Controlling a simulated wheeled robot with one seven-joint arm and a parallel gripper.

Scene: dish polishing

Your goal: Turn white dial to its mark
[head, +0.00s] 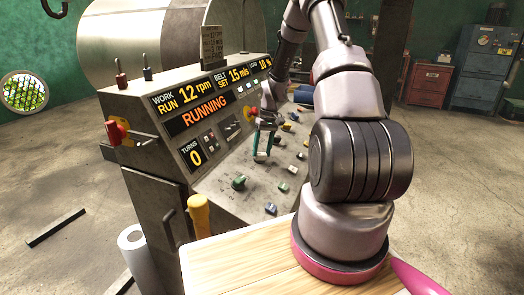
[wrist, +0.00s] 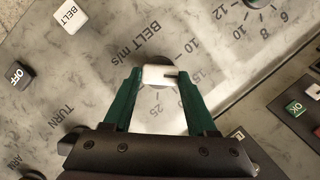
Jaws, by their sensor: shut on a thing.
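The white dial (wrist: 160,75) sits on the grey panel under the label "BELT m/s" in the wrist view. A dark pointer line shows on the right part of its top face. Numbers including 10, 15 and 25 are printed around it; some marks are hidden by my fingers. My gripper (wrist: 157,90) has its two green fingers on either side of the white dial, shut on it.
In the wrist view, a white BELT button (wrist: 70,16), a dark OFF button (wrist: 17,76) and a green OK button (wrist: 295,107) stand nearby. In the head view, a green knob (head: 238,182) and a yellow-topped post (head: 199,212) are near the panel's front. The display reads RUNNING.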

